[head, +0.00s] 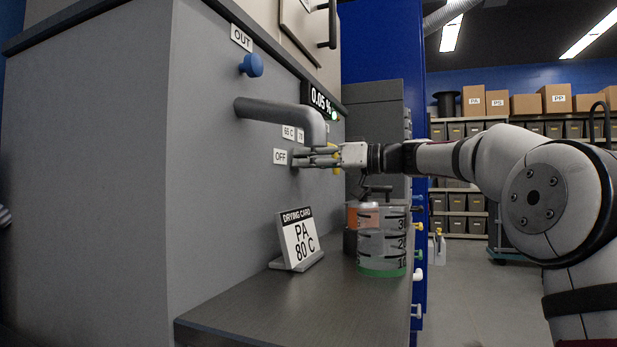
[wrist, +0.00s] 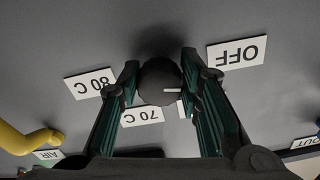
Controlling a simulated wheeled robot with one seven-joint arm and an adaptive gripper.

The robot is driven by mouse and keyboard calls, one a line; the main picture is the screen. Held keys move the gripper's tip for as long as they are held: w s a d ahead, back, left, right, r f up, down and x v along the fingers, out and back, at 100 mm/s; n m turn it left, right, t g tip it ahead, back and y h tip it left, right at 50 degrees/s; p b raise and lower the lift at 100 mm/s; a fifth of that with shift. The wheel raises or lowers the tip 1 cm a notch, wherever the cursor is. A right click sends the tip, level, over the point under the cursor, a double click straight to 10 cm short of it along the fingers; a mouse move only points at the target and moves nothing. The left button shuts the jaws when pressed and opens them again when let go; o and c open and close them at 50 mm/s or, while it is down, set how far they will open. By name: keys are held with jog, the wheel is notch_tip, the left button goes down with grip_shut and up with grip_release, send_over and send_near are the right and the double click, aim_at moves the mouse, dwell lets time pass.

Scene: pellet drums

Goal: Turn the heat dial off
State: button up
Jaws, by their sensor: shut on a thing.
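The heat dial (wrist: 158,80) is a dark round knob on the grey cabinet front. A short white mark on its face points to the right in the wrist view, between the OFF label (wrist: 236,54) and a mostly hidden label below. The 80 C label (wrist: 90,84) is left of the dial and the 70 C label (wrist: 142,116) below it. My gripper (wrist: 160,88) has its fingers closed on both sides of the dial. In the head view my gripper (head: 316,157) is at the panel beside the OFF label (head: 280,156), and its fingers mostly hide the dial.
A thick grey pipe (head: 285,112) bends down just above my gripper. A drying card reading PA 80 C (head: 298,239) and a clear jug (head: 382,240) stand on the ledge (head: 300,308) below. A blue knob (head: 252,65) is higher up. A yellow handle (wrist: 30,138) shows in the wrist view.

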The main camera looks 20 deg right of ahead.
jog(key=shift+f+n+b, duration=0.15)
jog(key=shift+n+b, duration=0.2)
jog(key=shift+n, duration=0.85)
jog(key=o, duration=1.1)
jog(key=shift+o, duration=0.2)
jog(key=v, duration=1.2)
